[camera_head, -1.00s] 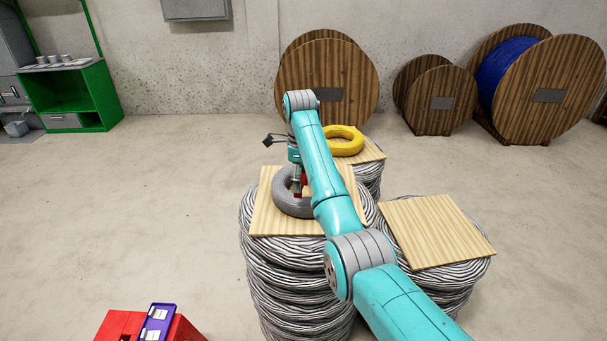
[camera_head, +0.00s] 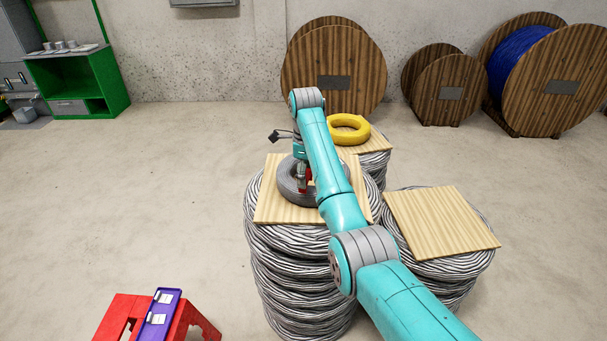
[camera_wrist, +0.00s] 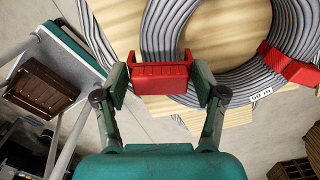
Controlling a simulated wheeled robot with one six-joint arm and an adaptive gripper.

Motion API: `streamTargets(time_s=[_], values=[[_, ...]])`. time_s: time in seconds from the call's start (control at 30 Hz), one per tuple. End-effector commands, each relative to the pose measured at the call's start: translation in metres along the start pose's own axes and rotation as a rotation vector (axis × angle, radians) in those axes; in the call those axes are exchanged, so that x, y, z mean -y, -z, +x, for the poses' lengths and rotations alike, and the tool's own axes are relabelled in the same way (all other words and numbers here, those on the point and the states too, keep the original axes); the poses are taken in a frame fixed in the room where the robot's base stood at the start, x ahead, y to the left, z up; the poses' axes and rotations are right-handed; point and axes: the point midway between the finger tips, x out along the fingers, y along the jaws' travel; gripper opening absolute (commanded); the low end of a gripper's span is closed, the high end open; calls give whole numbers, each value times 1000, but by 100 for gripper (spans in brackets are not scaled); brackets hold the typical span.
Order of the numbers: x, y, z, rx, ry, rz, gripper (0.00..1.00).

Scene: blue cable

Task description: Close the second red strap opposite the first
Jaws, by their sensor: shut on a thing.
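A grey cable coil (camera_head: 290,193) lies flat on a square wooden board on top of a tall cable stack. In the wrist view the coil (camera_wrist: 218,83) carries a red strap (camera_wrist: 290,65) across its right side. My gripper (camera_wrist: 161,84) is shut on another red strap (camera_wrist: 160,78), U-shaped, at the coil's lower left side. From the head my gripper (camera_head: 303,186) points down at the coil, partly hidden by my arm. Whether the held strap is fully closed around the cable cannot be told. A small white label (camera_wrist: 261,95) sits beside the right strap.
The wooden board (camera_head: 268,208) bears the coil. A yellow coil (camera_head: 348,130) lies on another board behind. An empty board (camera_head: 440,222) tops a stack at right. A red crate (camera_head: 118,312) with a purple tray (camera_head: 158,318) stands at front left. Large wooden spools line the wall.

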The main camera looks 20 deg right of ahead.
Motion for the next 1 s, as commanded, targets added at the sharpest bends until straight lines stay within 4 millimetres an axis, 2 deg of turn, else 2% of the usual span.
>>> streamTargets(time_s=[1.0], values=[[0,-2,7,0,-1,-1,54]])
